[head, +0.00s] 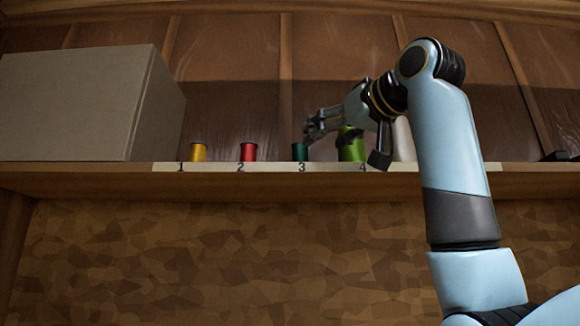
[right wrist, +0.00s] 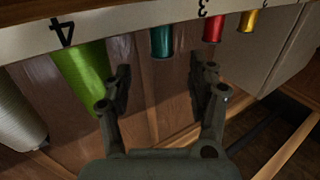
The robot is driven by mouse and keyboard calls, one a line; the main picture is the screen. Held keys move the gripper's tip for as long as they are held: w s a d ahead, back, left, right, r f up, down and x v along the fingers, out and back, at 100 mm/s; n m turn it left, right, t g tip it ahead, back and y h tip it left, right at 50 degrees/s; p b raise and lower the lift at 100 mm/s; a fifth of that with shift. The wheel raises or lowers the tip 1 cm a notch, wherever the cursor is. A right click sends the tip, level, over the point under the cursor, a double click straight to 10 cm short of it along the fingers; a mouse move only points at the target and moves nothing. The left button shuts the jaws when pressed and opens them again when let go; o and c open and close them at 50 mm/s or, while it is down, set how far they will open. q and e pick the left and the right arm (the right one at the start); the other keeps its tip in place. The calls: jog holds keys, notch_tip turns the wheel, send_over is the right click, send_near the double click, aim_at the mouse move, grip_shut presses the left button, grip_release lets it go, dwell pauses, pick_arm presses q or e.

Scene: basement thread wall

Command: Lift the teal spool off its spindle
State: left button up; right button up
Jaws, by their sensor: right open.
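The teal spool (head: 299,152) stands upright on the shelf above the label 3. In the right wrist view, which looks upside down, the teal spool (right wrist: 161,42) lies ahead of the fingers, roughly in line with the gap between them. My right gripper (head: 313,128) is above and close to the teal spool in the head view. It is open and empty, with both fingers (right wrist: 163,84) apart in the wrist view. I cannot tell whether a finger touches the spool. The spindle is not visible. My left gripper is not in view.
A yellow spool (head: 198,152) and a red spool (head: 249,152) stand to the left. A larger lime green spool (head: 351,146) and a whitish spool (right wrist: 16,115) stand on the other side, partly behind my arm. A big cardboard-coloured box (head: 70,105) fills the shelf's left end.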

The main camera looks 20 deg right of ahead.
aim_at(305, 150)
jog(key=p+x, duration=0.1)
jog(key=x, duration=0.3)
jog(key=shift+w+a+r, duration=0.1)
jog(key=shift+w, duration=0.1)
jog(key=shift+w+a+p, duration=0.1)
jog(key=shift+w+p, duration=0.2)
jog(key=shift+w, duration=0.05)
jog(key=p+x, duration=0.2)
jog(key=x, duration=0.2)
jog(key=shift+w+a, duration=0.1)
jog(key=shift+w, duration=0.35)
jog(key=shift+s, duration=0.1)
jog(key=c, duration=0.4)
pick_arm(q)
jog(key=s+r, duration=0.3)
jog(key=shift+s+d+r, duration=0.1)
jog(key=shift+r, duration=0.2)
pick_arm(e)
jog(key=c, duration=0.7)
